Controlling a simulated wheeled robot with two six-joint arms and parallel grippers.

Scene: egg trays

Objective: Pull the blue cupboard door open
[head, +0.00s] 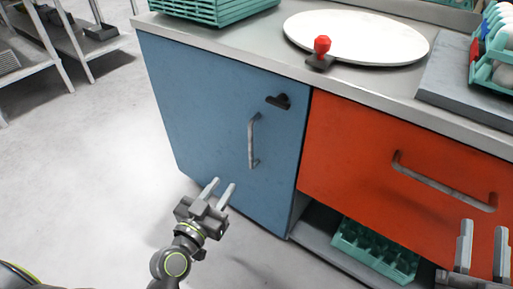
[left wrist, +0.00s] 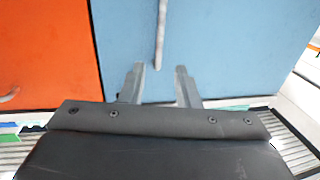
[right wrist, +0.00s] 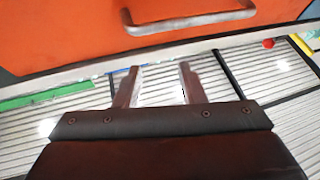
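The blue cupboard door (head: 205,110) is shut, at the left of the counter in the head view. Its upright metal handle (head: 253,141) is on the door's right part, below a small black fitting (head: 278,101). My left gripper (head: 220,189) is open and empty, below and left of the handle. In the left wrist view the handle (left wrist: 161,35) stands ahead of the open fingers (left wrist: 157,72), between them in line but apart. My right gripper (head: 483,242) is open and empty, below the orange drawer's handle. It also shows in the right wrist view (right wrist: 157,72).
The orange drawer (head: 350,155) with its bar handle (head: 445,182) is right of the door. A green tray (head: 375,250) lies on the shelf below. The counter holds a white disc (head: 360,35), a red knob (head: 322,45) and trays.

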